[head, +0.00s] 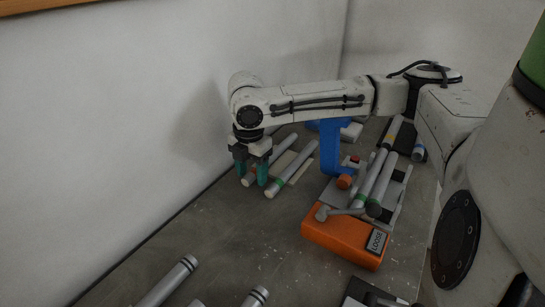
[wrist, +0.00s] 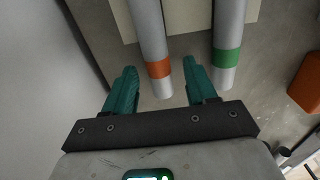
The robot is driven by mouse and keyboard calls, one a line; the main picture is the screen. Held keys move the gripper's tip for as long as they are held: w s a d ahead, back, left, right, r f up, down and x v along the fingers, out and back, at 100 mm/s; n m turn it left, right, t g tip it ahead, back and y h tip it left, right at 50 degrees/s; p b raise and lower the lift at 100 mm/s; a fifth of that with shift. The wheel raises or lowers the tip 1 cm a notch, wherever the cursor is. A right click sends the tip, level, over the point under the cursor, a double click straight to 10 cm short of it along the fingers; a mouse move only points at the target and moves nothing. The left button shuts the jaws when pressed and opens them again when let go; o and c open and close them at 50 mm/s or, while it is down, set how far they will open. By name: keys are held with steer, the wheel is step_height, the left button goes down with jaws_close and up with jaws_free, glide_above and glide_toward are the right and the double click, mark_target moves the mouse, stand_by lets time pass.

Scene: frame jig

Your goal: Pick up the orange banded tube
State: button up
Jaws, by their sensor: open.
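The orange banded tube (wrist: 148,30) is grey with an orange band near its near end. In the wrist view, that end lies between the two teal fingers of my gripper (wrist: 159,66), which are apart with a gap on each side. In the head view, my gripper (head: 252,174) points down over the near end of this tube (head: 284,148), and the fingers hide its band. I cannot tell how far above the tube the fingertips are. A green banded tube (wrist: 229,25) lies to its right, outside the fingers.
Both tubes lie on a pale support (wrist: 185,22). An orange box marked LOOSE (head: 340,240) and a blue clamp frame (head: 331,150) with several tubes stand to the right. More grey tubes (head: 168,283) lie at the front. A wall rises at left.

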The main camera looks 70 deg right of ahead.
jaws_close()
stand_by(0.5)
steer(key=shift+r, duration=0.1)
